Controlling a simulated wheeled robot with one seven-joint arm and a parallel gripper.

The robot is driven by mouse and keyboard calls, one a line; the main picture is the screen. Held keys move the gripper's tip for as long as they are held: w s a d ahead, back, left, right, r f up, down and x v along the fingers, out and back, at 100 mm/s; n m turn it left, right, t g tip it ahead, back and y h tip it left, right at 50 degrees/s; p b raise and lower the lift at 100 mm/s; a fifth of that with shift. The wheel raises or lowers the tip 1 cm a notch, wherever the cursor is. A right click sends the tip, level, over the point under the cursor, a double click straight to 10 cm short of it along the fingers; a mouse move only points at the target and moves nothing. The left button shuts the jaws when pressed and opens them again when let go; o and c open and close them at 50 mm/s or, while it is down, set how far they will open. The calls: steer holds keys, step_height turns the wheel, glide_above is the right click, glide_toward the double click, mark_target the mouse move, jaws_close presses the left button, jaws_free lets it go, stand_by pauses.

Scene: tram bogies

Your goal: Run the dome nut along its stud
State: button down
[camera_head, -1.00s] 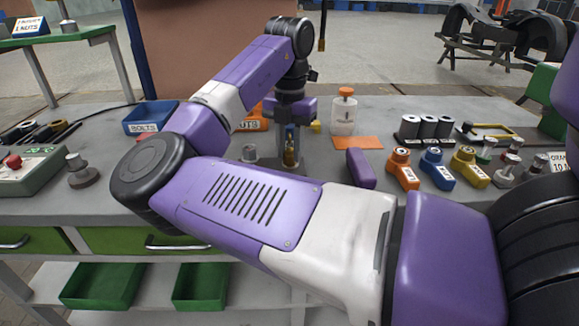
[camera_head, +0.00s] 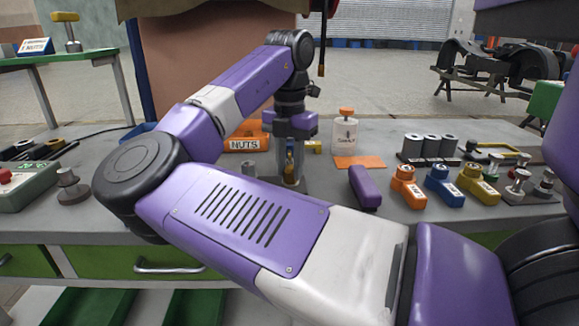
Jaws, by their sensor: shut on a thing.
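My gripper (camera_head: 290,164) points straight down at the middle of the bench, small and far off in the head view. It is shut on a small brass-coloured piece (camera_head: 290,173), which looks like the dome nut. The piece stands low over a small grey base (camera_head: 291,184) on the bench. The stud itself cannot be made out; the nut and fingers hide it. How far the nut sits along the stud cannot be told.
An orange NUTS bin (camera_head: 245,137) and a small grey cylinder (camera_head: 249,169) stand left of my gripper. My arm hides much of the near bench.

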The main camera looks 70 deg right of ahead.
mark_target(289, 170)
steer(key=c, duration=1.1)
jaws_free()
steer(key=shift+r, duration=0.15)
steer(key=shift+r+p, duration=1)
steer(key=shift+r, duration=2.85)
